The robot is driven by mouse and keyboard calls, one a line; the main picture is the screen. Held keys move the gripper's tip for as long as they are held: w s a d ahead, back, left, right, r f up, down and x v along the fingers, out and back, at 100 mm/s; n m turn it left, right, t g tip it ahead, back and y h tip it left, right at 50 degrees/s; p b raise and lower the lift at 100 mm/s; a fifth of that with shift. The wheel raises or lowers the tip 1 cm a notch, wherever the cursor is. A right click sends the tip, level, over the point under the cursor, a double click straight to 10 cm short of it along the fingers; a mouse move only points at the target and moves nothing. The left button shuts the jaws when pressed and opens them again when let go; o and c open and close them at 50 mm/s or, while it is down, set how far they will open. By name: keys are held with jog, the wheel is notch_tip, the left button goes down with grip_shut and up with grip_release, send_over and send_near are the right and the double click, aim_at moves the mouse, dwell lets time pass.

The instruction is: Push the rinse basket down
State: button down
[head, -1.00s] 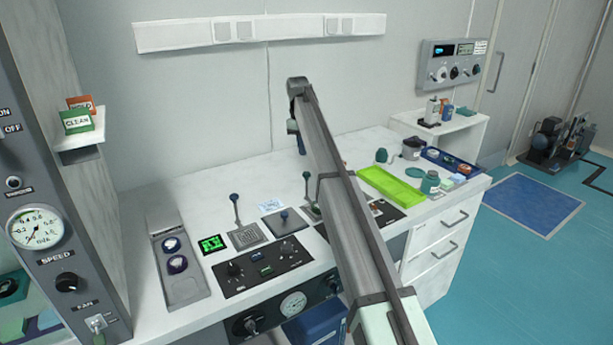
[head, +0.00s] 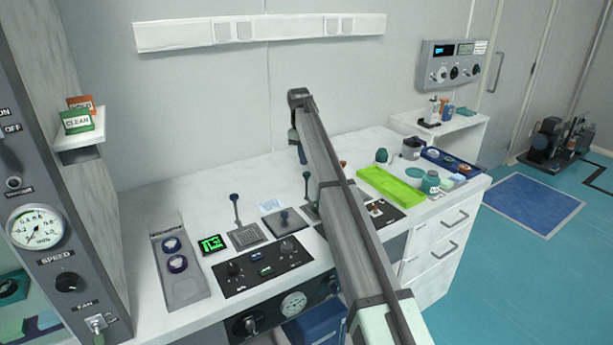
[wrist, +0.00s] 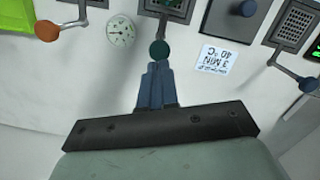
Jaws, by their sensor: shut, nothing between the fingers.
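Several basket handles rise from the bench. A teal-knobbed lever (head: 307,176) stands mid-bench; its knob also shows in the wrist view (wrist: 160,50). A blue-knobbed lever (head: 234,198) stands to its left, by a grid plate (head: 247,236). An orange knob (wrist: 47,31) is on the other side. I cannot read which one is the rinse basket. My gripper (wrist: 158,66) is shut and empty, pointing down. Its blue tips are right at the teal knob; I cannot tell whether they touch it. My arm hides part of the bench in the head view.
A flat plate with a blue knob (head: 284,217) and a "3 MIN 40 °C" card (wrist: 213,60) lie near the teal lever. A control panel (head: 262,268) is in front. A green tray (head: 390,186) and small bottles stand right. The back wall is close behind.

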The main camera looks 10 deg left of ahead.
aim_at(305, 173)
jog(key=shift+d+f, duration=0.2)
jog(key=shift+f, duration=1.55)
jog(key=shift+s+f, duration=0.1)
jog(key=shift+f, duration=2.75)
jog(key=shift+w+a+r, duration=0.3)
jog(key=shift+w+a, duration=0.05)
jog(key=shift+a, duration=0.35)
jog(key=shift+w+a+r, duration=0.3)
jog(key=shift+w+a, duration=0.05)
jog(key=shift+a, duration=0.35)
notch_tip(305, 173, up, 14)
jog(key=a, duration=0.1)
jog(key=shift+w+a, duration=0.15)
jog(key=shift+w, duration=0.05)
jog(key=shift+f, duration=0.15)
